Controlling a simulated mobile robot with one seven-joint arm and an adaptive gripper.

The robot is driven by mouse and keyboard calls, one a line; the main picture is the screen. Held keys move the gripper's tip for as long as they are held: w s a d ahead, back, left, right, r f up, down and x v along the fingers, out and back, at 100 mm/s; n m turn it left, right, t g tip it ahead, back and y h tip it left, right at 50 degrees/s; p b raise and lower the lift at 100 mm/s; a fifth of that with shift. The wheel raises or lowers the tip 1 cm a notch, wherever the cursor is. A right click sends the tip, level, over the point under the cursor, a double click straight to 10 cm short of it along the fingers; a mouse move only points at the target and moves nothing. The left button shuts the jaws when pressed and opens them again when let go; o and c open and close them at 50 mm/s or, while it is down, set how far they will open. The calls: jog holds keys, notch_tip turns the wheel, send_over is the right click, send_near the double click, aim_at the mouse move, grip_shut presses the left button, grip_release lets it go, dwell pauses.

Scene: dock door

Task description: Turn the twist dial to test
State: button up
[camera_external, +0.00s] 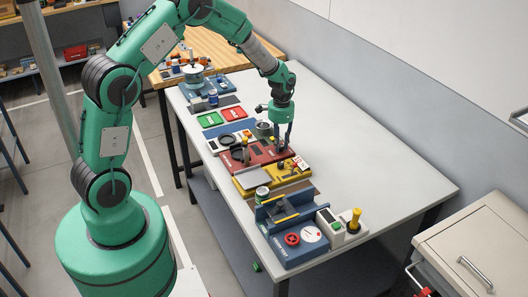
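A row of coloured panels stands on the long white table (345,155). My arm reaches over from the left, and my gripper (281,149) points down at the right part of a dark red panel (262,150). The fingertips are at or just above that panel. They are too small to show whether they are open, shut or holding something. I cannot tell which part is the twist dial, and no "test" mark is readable. Any dial under the fingers is hidden. A red round knob (292,239) and a white disc (311,234) sit on the blue box at the near end.
A yellow panel (265,184) with small upright parts lies just nearer than the red one. A white block with a yellow-topped post (354,220) stands at the near end. Green and red plates (233,114) lie farther back. The table's right side is clear up to the wall.

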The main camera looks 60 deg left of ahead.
grip_shut()
jog(key=shift+n+p, duration=0.3)
jog(key=shift+n, duration=0.2)
jog(key=o, duration=0.9)
grip_release()
jog(key=shift+r, duration=0.1)
notch_tip(320, 180, up, 12)
jog(key=shift+f, duration=0.1)
